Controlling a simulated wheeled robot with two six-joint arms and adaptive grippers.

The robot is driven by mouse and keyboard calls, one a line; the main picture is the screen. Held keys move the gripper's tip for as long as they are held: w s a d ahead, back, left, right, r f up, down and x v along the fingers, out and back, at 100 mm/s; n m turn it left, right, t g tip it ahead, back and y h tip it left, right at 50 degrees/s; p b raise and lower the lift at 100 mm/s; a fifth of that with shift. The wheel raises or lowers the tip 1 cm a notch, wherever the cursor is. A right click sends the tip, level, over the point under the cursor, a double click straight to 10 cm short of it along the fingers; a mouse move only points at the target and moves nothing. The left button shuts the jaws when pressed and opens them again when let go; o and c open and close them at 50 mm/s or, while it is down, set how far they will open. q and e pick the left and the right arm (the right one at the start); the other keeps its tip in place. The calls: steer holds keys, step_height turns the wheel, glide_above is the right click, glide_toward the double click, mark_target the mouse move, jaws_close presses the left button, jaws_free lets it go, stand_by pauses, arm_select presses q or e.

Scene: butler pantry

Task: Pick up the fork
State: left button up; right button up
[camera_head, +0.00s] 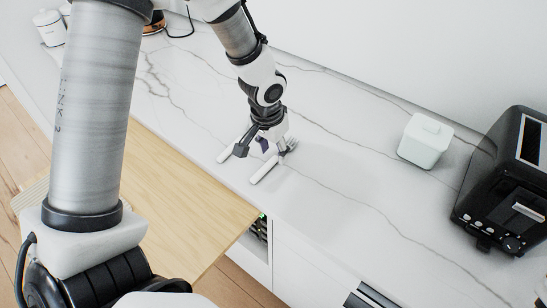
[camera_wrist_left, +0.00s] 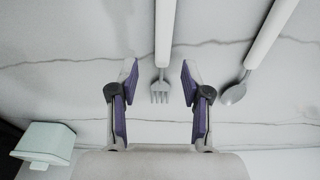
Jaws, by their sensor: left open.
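The fork has a white handle (camera_head: 264,170) and metal tines. It lies on the marble counter, partly hidden by my left gripper in the head view. In the left wrist view the fork (camera_wrist_left: 165,35) points its tines down between the fingers. My left gripper (camera_head: 263,149) is open and points down over the fork. Its fingers (camera_wrist_left: 159,75) stand on either side of the fork's neck and tines with gaps, apart from it. A spoon with a white handle (camera_head: 226,155) lies beside the fork; its bowl (camera_wrist_left: 234,93) is right of the fingers in the wrist view.
A pale green lidded box (camera_head: 425,141) stands on the counter (camera_head: 350,215) to the right, also in the wrist view (camera_wrist_left: 45,142). A black appliance (camera_head: 508,180) is at the far right. White canisters (camera_head: 50,27) stand at the far left.

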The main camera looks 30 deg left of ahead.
mark_target(274, 157)
arm_select(q)
steer(key=f, duration=0.2)
steer(key=w, duration=0.1)
steer(key=shift+a+f, duration=0.25)
steer(key=shift+f, duration=0.15)
steer(key=shift+d+r, duration=0.1)
steer(key=shift+r, duration=0.05)
steer(key=shift+s, duration=0.15)
jaws_close()
steer(key=shift+r, duration=0.1)
